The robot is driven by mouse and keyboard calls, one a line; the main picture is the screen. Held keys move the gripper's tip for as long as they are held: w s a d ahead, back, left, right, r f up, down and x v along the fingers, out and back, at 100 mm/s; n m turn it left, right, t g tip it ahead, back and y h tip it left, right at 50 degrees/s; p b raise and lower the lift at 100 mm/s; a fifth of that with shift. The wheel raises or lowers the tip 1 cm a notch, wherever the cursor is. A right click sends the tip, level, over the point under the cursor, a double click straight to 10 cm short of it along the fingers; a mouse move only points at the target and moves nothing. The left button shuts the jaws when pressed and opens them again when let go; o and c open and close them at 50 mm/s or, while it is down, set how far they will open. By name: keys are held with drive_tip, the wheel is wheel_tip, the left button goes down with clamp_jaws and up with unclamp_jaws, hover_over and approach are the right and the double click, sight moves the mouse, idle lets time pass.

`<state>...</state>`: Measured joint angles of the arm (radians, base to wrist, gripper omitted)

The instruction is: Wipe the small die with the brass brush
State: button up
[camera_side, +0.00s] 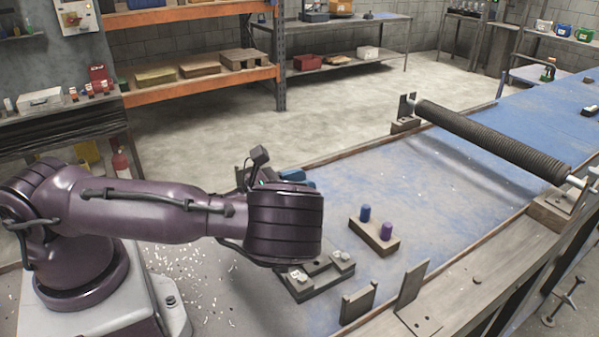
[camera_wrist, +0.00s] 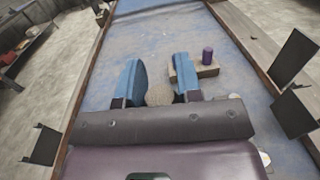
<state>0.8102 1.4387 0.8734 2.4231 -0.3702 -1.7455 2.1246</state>
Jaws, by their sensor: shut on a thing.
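My gripper (camera_wrist: 158,80) has its two blue fingers on either side of a round, tan-brown thing (camera_wrist: 159,95), which looks like the brass brush seen from one end. In the side view, my wrist hides most of the fingers and the held thing; only some blue shows behind it. A dark fixture (camera_side: 322,283) sits on the table just right of and below my wrist. It carries small silvery pieces (camera_side: 341,256), one of which may be the small die; I cannot tell which. In the wrist view, silvery bits show at the right, partly hidden by my gripper.
A wooden block (camera_side: 372,238) holds a blue peg (camera_side: 365,212) and a purple peg (camera_side: 386,231). Upright plates (camera_side: 411,284) stand near the front edge. A long dark mesh roller (camera_side: 490,138) spans the table on the right. The blue table beyond the block is mostly clear.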

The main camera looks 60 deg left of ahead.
drive_tip(key=shift+d+f, duration=0.9)
drive_tip(key=shift+d, duration=2.45)
drive_tip(key=shift+a, duration=3.3)
wheel_tip(320, 180, up, 8)
